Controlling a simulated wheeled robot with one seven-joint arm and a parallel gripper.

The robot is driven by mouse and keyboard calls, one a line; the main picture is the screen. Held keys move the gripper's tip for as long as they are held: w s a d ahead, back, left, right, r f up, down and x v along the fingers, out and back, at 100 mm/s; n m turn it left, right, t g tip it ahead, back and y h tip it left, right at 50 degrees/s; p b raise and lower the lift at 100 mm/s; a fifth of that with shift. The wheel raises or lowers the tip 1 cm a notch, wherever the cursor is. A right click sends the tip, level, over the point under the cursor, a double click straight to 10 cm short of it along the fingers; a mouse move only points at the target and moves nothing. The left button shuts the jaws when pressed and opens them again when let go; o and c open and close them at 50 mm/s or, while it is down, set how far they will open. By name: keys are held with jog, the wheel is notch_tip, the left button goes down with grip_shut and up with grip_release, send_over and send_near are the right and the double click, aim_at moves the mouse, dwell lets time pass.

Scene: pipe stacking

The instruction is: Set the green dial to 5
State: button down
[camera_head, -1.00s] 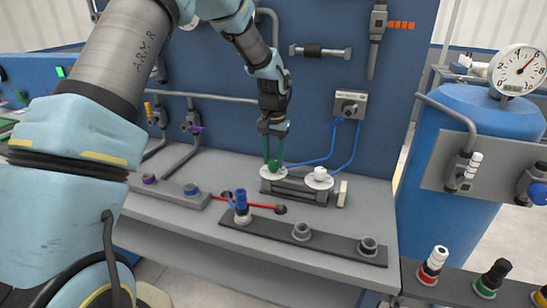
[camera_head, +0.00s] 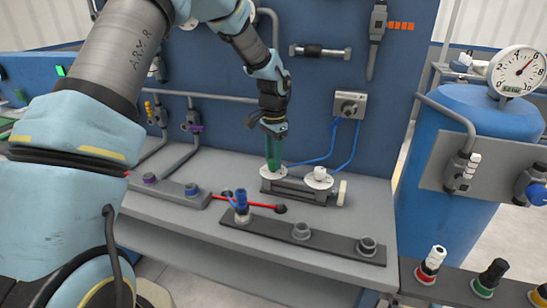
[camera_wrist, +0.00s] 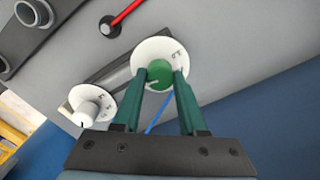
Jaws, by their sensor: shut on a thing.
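The green dial (camera_wrist: 159,73) is a round green knob on a white numbered disc (camera_wrist: 152,47), fixed to a grey block on the bench. In the wrist view my gripper (camera_wrist: 160,79) has its two green fingers on opposite sides of the knob, shut on it. A pale pointer mark shows on the knob's lower left. The disc's numbers are too small to read surely. In the head view my gripper (camera_head: 273,165) points down onto the white disc (camera_head: 266,172), and its fingers hide the green knob.
A white dial (camera_head: 319,176) stands on the same block, just right of the green one; it also shows in the wrist view (camera_wrist: 92,106). Blue cables (camera_head: 335,147) run behind to a wall box (camera_head: 350,105).

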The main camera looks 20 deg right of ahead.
aim_at(273, 160)
dwell(0.3)
jog(key=shift+c, duration=2.3)
grip_release()
jog(key=shift+r, duration=0.15)
notch_tip(273, 160, up, 11)
jog(key=b, duration=0.2)
jog(key=shift+f+b, duration=0.2)
jog(key=shift+b, duration=0.1)
jog(key=shift+a, duration=0.1)
jog(key=s+a+f+n, duration=0.2)
jog(key=a+n, duration=0.6)
jog(key=a, duration=1.4)
jog(key=s+a+f+n, duration=0.1)
jog(key=s+a+n, duration=0.2)
jog(key=a, duration=0.4)
jog(key=s+a+f+n+t, duration=0.1)
jog(key=s+a+n, duration=0.2)
jog(key=s+a, duration=0.3)
jog(key=shift+s+a+f+n+t, duration=0.25)
jog(key=shift+a+n+t, duration=0.05)
jog(key=shift+a, duration=0.15)
